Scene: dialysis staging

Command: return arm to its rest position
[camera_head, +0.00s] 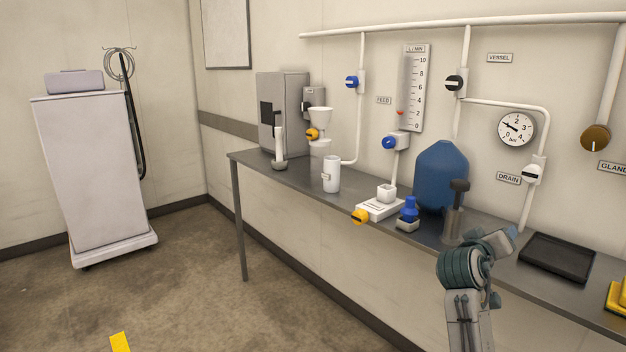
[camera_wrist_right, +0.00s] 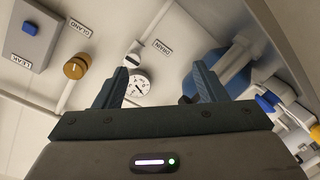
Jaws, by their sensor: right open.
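My right arm (camera_head: 467,275) rises from the bottom right of the head view, in front of the bench edge. Its wrist end (camera_head: 497,243) tilts up and to the right, close to the pump-like grey bottle (camera_head: 452,227) on the bench; I cannot tell whether they touch. In the right wrist view my right gripper (camera_wrist_right: 160,85) is open, with its two dark fingers wide apart and nothing between them but the wall and gauge behind. My left gripper is not in the head view.
Pipes, valves and a gauge (camera_head: 517,129) are on the wall.

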